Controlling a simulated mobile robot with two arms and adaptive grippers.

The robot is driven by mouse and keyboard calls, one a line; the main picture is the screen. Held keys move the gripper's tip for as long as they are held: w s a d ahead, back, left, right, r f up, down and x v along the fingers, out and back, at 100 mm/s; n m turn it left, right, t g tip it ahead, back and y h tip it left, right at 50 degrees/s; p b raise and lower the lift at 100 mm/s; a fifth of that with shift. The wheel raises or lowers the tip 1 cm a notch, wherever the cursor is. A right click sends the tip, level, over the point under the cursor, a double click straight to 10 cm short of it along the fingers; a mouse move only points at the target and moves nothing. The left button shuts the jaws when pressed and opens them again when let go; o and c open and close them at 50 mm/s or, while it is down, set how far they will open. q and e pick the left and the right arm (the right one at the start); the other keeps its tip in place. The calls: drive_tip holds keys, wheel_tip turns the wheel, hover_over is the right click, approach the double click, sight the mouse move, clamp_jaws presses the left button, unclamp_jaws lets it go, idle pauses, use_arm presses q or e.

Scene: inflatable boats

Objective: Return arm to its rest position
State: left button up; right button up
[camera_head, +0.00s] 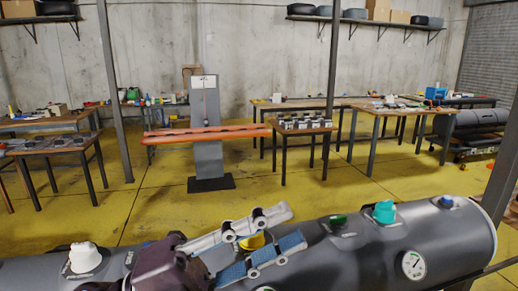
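My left gripper (295,226) reaches in over the large grey inflatable tube (350,262) at the bottom of the head view. Its two light fingers with blue pads stand apart. A yellow cap (253,241) shows between the fingers; I see no clear contact with it, and the fingers partly hide it. The dark gripper body covers part of the tube. My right gripper is not in view.
The tube carries a white cap (84,257), a teal cap (384,211), a green cap (338,219), a blue cap (446,201) and a gauge (413,264). Yellow floor (240,198) lies open between.

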use_arm(q)
drive_tip(key=w+a+f+n+t+y, duration=0.1)
drive_tip(key=w+a+n+t+y, duration=0.85)
drive_tip(key=n+t, duration=0.8)
drive_tip(key=w+a+f+n+y, duration=0.5)
drive_tip(key=a+f+n+y, duration=0.3)
drive_tip(key=f+n+y, duration=0.15)
drive_tip(key=s+a+f+n+g+y, duration=0.2)
drive_tip(key=a+f+g, duration=0.1)
drive_tip(key=f, duration=0.6)
drive_tip(key=s+a+f+n+g+y, duration=0.1)
drive_tip(key=a+f+n+g+y, duration=0.2)
drive_tip(key=f, duration=0.6)
drive_tip(key=s+d+f+g+h, duration=0.1)
drive_tip(key=s+f+g+h, duration=0.1)
drive_tip(key=s+f+g, duration=1.55)
drive_tip(key=s+f+t, duration=0.2)
drive_tip(key=s+f, duration=0.2)
drive_tip(key=f, duration=1.1)
drive_tip(key=s+f+t, duration=0.2)
drive_tip(key=s+f, duration=0.2)
drive_tip(key=f, duration=1.2)
drive_tip(key=s+a+f+g, duration=0.1)
drive_tip(key=s+a+f, duration=0.2)
drive_tip(key=s+f, duration=1.2)
drive_tip(key=shift+s, duration=1)
